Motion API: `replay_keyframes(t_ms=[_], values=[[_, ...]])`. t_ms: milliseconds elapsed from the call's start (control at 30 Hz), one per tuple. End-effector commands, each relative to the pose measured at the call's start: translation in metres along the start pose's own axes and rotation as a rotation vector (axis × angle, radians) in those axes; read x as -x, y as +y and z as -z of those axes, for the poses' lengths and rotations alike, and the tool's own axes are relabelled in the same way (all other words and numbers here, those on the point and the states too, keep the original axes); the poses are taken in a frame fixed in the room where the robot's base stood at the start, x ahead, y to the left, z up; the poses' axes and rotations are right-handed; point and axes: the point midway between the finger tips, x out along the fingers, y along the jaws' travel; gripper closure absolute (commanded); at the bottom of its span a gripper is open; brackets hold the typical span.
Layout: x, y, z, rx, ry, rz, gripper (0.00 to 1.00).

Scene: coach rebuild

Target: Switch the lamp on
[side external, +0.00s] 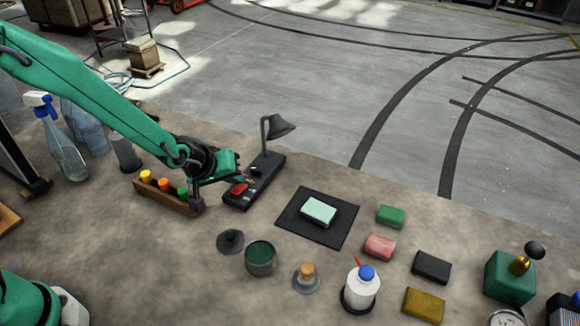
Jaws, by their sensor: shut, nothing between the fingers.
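The lamp has a dark shade (279,126) on a thin stem, rising from the back of a long black base (266,170). A red rocker switch (239,188) sits at the front end of the base. No glow shows at the shade. My gripper (241,179), green and black, reaches in from the left and is shut and empty. Its tips are just above the base, close to the red switch; I cannot tell whether they touch it. Part of the base is hidden behind the gripper.
A wooden rack (166,198) with coloured-topped bottles stands just left of the lamp, under my arm. A black mat (290,226) with a pale green block (318,211) lies to the right. A green tin (261,258) and a white bottle (361,290) stand nearer the front.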

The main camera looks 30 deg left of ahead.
Motion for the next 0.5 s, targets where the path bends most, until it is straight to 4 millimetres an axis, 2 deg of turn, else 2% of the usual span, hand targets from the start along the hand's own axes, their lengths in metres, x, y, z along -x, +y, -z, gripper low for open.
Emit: replay_keyframes(t_ms=[500], values=[[-0.0053,-0.0025,-0.0055,0.0,-0.003,-0.001,1.0]])
